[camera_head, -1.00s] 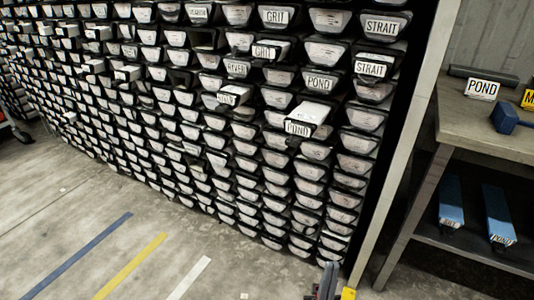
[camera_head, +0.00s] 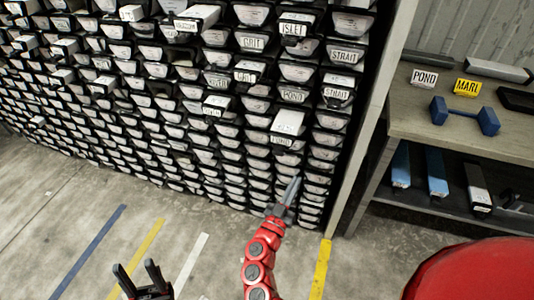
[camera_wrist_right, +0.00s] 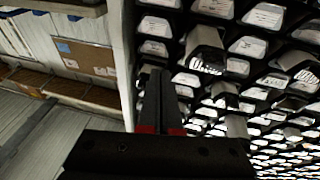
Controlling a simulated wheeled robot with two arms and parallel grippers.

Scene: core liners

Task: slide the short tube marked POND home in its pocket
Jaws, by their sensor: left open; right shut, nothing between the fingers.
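The short tube marked POND (camera_head: 289,122) is white on top and sticks out of its pocket at the right side of the rack, its label facing front. My left gripper (camera_head: 136,268) is open and empty, low over the floor.
Several other tubes stick out of the rack (camera_head: 240,76). The rack's upright (camera_head: 372,120) stands right of the POND tube. A bench (camera_head: 430,125) holds POND and MARL signs and a blue dumbbell-shaped tool (camera_head: 465,117); tubes lie on its lower shelf.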

